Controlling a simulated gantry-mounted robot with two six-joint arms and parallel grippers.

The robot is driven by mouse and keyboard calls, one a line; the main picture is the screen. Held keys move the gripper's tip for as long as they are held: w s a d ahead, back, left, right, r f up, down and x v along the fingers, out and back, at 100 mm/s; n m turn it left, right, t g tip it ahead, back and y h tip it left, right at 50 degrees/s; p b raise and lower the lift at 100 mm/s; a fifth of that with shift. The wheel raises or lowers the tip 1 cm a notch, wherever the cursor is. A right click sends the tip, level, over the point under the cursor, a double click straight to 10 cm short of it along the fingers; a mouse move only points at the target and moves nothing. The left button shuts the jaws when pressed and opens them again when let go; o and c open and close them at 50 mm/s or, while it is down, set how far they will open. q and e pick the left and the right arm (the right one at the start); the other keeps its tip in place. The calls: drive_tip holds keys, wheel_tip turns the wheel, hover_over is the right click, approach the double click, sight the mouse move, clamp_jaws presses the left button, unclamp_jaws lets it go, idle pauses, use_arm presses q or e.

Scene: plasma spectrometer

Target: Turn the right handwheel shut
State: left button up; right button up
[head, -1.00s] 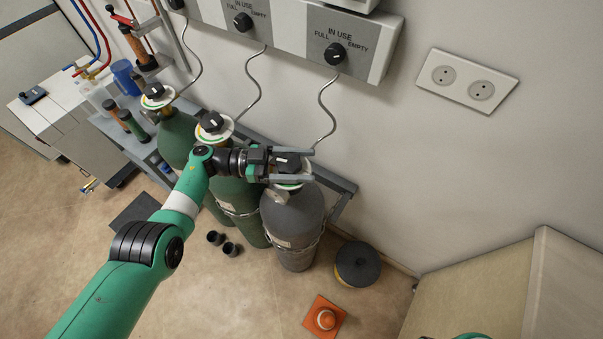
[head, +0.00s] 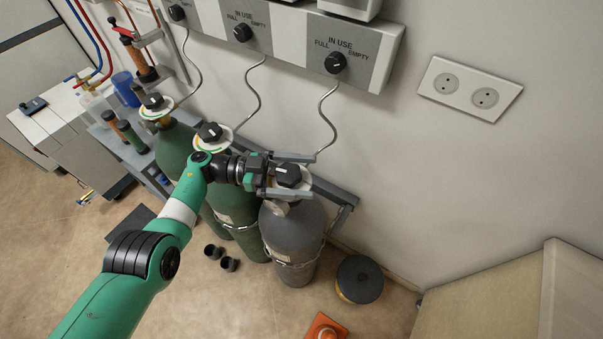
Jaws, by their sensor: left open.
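The right handwheel (head: 289,176) is a black knob with a white mark, on top of the grey cylinder (head: 291,235) at the right end of the row. My left gripper (head: 291,175) reaches it from the left. Its two grey fingers are open and lie on the far and near sides of the knob, with the knob between them. I cannot tell whether either finger touches it. The fingers hide part of the pale collar below the knob. My right gripper is not in view.
Two green cylinders with black handwheels (head: 210,132) (head: 153,101) stand to the left. A wall panel (head: 380,55) with dials and thin hoses is behind. A rail (head: 340,205) runs behind the cylinders. A black round object (head: 360,278) and orange cone (head: 324,327) are on the floor.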

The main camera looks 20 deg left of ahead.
use_arm(q)
drive_tip(key=b+v, duration=0.4)
drive_tip(key=v, duration=0.7)
drive_tip(key=shift+a, duration=0.35)
